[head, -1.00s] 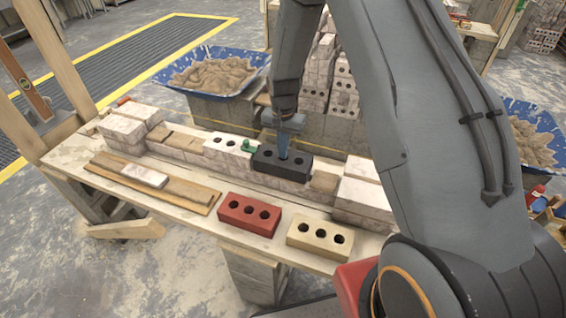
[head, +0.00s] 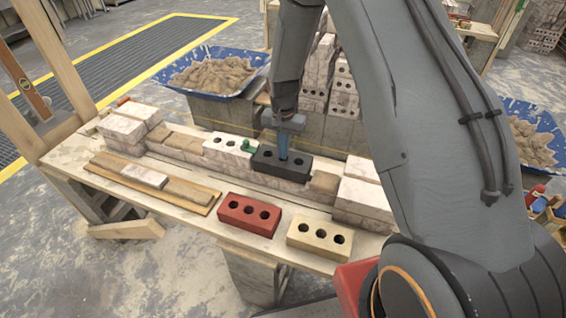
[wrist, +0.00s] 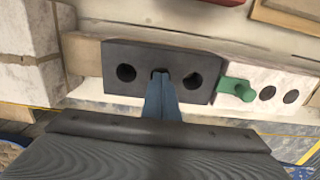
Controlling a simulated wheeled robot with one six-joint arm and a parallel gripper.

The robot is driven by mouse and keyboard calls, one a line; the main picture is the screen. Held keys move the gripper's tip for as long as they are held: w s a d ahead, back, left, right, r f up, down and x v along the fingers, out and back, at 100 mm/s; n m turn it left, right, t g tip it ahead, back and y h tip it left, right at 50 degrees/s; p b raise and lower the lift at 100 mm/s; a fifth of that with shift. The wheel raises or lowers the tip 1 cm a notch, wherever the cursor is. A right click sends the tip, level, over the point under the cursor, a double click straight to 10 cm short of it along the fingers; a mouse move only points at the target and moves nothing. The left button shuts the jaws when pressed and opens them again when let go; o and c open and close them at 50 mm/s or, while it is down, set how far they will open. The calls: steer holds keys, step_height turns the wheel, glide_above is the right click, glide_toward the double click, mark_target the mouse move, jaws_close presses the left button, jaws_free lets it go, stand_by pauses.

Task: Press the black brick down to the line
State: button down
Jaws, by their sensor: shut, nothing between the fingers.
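The black brick (head: 298,166) lies on the low brick wall, beside a white brick (head: 222,146) on its left. It has three holes in its top. My gripper (head: 283,157) is shut and empty, with its blue fingertips at the middle of the black brick's top. In the wrist view the fingertips (wrist: 160,80) overlap the middle hole of the black brick (wrist: 196,62); whether they touch is hard to tell. A green piece (head: 247,146) sits on the white brick's end next to the black brick; it also shows in the wrist view (wrist: 236,88).
A red brick (head: 249,215) and a tan brick (head: 320,238) lie on the bench in front of the wall. Pale brick stacks (head: 360,195) stand at the wall's ends. Blue mortar tubs (head: 255,58) stand behind. Boards (head: 115,163) lie at the left front.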

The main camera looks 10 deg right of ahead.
steer(key=shift+r+p, duration=1.35)
steer(key=shift+r, duration=1.15)
steer(key=shift+s+r, duration=0.2)
steer(key=shift+r, duration=0.15)
steer(key=s+d+r+n+b, duration=0.1)
steer(key=s+r, duration=0.3)
steer(key=s, duration=0.4)
steer(key=s+d+r+n+t+b, duration=0.1)
steer(key=s+r+n, duration=0.2)
steer(key=s, duration=0.4)
steer(key=s+d+r+n+b, duration=0.1)
steer(key=s+r+n, duration=0.1)
steer(key=s+r, duration=0.4)
steer(key=s, duration=0.2)
steer(key=shift+s+d+n+b, duration=0.25)
steer(key=shift+s+n+b, duration=0.05)
steer(key=shift+s+n, duration=0.1)
